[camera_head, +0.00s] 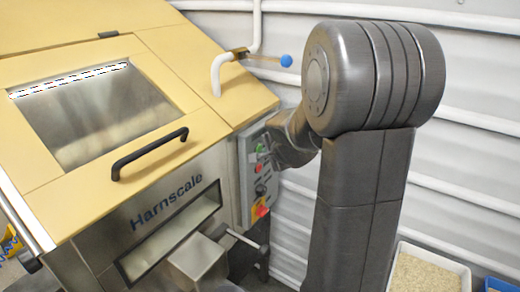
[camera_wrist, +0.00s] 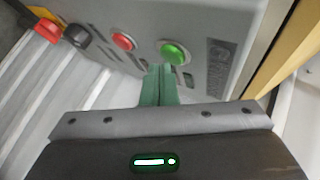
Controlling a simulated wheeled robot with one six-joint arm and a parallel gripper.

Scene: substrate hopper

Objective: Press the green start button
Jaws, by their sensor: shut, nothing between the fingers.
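The green start button (camera_wrist: 175,53) is a round green cap with a pale collar on a grey control panel (camera_wrist: 205,20). It also shows in the head view (camera_head: 260,149) on the side of the hopper. My gripper (camera_wrist: 158,70) is shut and empty, its green fingers pointing at the panel. In the wrist view the fingertips lie just below and left of the green button. I cannot tell whether they touch the panel or the button. In the head view my arm partly hides the gripper beside the panel.
A red button (camera_wrist: 124,42), a black knob (camera_wrist: 77,35) and a red-and-yellow switch (camera_wrist: 46,29) sit along the same panel. The hopper (camera_head: 215,120) has a yellow lid with a black handle (camera_head: 149,154). A lever with a blue ball (camera_head: 286,61) stands above the panel.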

